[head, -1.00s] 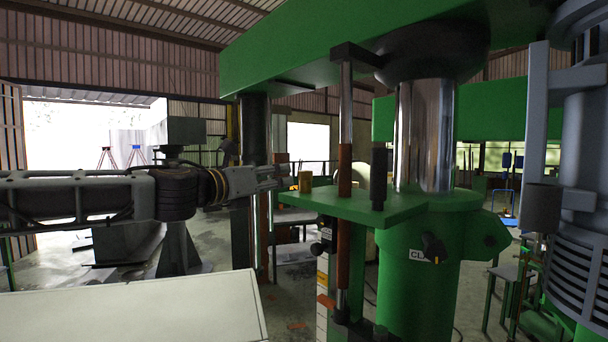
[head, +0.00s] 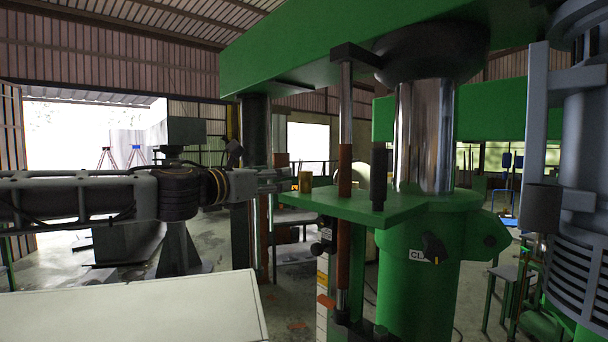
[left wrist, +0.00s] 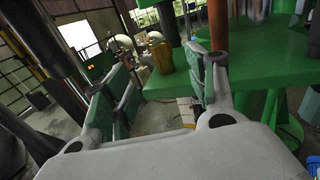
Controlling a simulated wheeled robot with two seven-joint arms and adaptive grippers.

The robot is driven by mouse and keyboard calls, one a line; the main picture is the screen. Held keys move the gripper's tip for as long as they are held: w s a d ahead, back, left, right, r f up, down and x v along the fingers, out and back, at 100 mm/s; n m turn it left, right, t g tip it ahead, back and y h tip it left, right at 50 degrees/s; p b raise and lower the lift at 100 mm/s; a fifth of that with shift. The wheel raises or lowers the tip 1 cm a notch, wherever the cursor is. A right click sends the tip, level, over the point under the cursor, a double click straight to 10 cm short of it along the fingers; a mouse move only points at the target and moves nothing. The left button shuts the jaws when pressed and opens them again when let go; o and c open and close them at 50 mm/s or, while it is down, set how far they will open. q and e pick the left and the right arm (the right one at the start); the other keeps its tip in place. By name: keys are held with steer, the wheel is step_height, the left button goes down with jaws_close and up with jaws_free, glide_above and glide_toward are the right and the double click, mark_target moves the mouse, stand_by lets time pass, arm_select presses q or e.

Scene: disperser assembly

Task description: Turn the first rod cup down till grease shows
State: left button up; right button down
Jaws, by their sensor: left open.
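The brass-coloured rod cup (head: 305,182) stands upright on the green bracket plate (head: 362,205), left of the brown-and-chrome rod (head: 345,170). In the left wrist view the cup (left wrist: 162,58) shows beyond and between my fingertips. My left gripper (head: 277,181) is open and empty, just left of the cup at about its height. In the left wrist view its two fingers (left wrist: 160,82) are spread apart with a gap before the cup. I cannot tell whether either finger touches it. No grease is visible on the cup. My right gripper is out of view.
A black cylinder (head: 379,180) stands on the plate right of the rod. The thick chrome column (head: 425,135) and green housing with a black lever (head: 434,247) are behind. A pale panel (head: 135,315) lies below my left arm.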

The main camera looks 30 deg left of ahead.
mark_target(301, 174)
arm_select(q)
steer(key=shift+w+d+p, duration=0.2)
steer(key=shift+w+p, duration=1.35)
steer(key=shift+w, duration=5.15)
steer(key=c, duration=1)
steer(key=shift+c, duration=0.2)
